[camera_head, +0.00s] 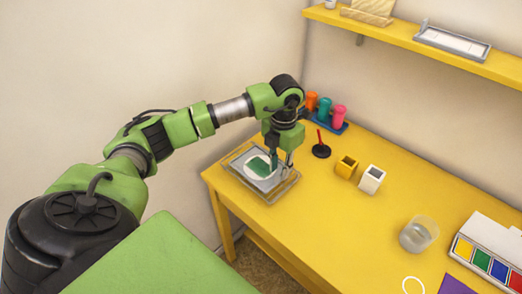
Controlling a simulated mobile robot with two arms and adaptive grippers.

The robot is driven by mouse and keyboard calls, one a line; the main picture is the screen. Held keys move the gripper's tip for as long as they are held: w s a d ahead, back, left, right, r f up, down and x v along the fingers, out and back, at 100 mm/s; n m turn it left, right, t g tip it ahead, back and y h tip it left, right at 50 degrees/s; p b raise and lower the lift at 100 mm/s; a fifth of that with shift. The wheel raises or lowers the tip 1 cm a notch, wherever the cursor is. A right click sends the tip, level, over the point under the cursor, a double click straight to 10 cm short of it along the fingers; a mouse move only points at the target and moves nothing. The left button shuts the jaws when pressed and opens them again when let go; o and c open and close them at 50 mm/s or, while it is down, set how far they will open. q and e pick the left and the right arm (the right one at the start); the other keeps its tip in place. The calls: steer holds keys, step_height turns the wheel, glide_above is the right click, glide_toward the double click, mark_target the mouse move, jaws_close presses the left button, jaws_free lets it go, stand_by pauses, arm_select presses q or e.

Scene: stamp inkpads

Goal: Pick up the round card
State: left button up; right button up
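The round card (251,172) is a white disc with a dark green patch on it. It lies in a grey tray (237,161) at the near left end of the yellow table, partly hidden by my gripper. My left gripper (281,165) points down over the right side of the tray, beside the card. Its two fingers stand apart with a gap between them, and I see nothing held. Whether a fingertip touches the card is too small to tell. My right gripper is not in view.
Orange, teal and pink stamps (339,116) stand in a blue rack behind my gripper. A red-handled black stand (321,151), a yellow cube (346,167), a white cube (371,180), a clear cup (419,234) and a colour inkpad box (490,262) are to the right. A shelf (400,34) hangs above.

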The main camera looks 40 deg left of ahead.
mark_target(279, 174)
arm_select(q)
step_height(279, 174, down, 3)
steer(key=shift+f, duration=0.15)
jaws_close()
